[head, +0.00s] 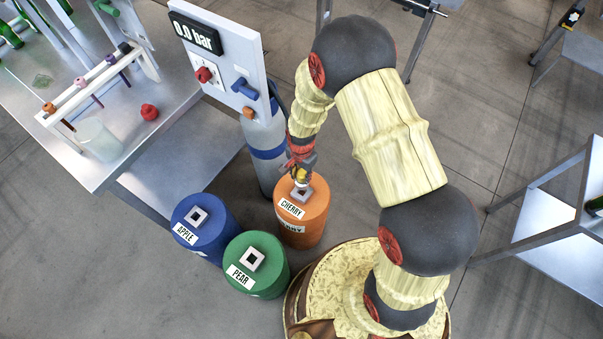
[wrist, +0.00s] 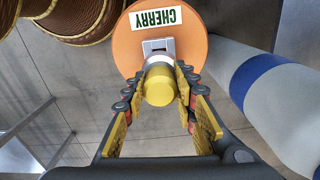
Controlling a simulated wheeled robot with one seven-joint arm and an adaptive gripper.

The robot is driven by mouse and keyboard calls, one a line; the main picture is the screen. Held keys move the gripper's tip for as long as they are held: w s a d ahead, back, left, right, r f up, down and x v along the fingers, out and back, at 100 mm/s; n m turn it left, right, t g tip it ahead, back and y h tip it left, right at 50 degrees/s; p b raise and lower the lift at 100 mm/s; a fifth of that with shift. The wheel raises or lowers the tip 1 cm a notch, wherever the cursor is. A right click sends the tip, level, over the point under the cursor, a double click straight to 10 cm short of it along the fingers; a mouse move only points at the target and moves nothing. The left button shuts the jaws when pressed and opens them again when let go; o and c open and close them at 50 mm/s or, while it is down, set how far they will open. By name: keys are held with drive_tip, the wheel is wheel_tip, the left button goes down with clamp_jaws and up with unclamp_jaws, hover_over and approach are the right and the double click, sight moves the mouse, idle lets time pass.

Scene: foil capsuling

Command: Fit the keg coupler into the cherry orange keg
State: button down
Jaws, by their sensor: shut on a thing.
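The orange keg (head: 301,226) labelled CHERRY stands on the floor left of my base. It also shows in the wrist view (wrist: 195,52), with a square grey fitting (wrist: 157,45) on its top. My gripper (head: 301,172) is above this keg. In the wrist view my gripper (wrist: 161,90) is shut on the keg coupler (wrist: 159,84), a yellow-topped cylinder with a white lower part. The coupler's lower end is at or just over the square fitting. I cannot tell whether it is seated, as the coupler hides part of the fitting.
A blue APPLE keg (head: 218,240) and a green PEAR keg (head: 271,276) stand close to the left. A grey gas cylinder (head: 265,172) with a blue band stands behind the orange keg, by a panel (head: 228,62) reading 0.0 bar. A metal table (head: 98,178) is at the left.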

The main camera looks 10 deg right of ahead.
sight(302, 184)
drive_tip(key=shift+f+b, duration=0.85)
drive_tip(key=shift+f, duration=0.75)
drive_tip(key=shift+f+b, duration=1.1)
drive_tip(key=shift+f, duration=0.9)
idle(0.6)
drive_tip(key=c, duration=1.3)
unclamp_jaws()
drive_tip(key=shift+c, duration=0.2)
drive_tip(key=shift+r, duration=0.1)
wheel_tip(302, 184, up, 12)
drive_tip(key=shift+f, duration=0.1)
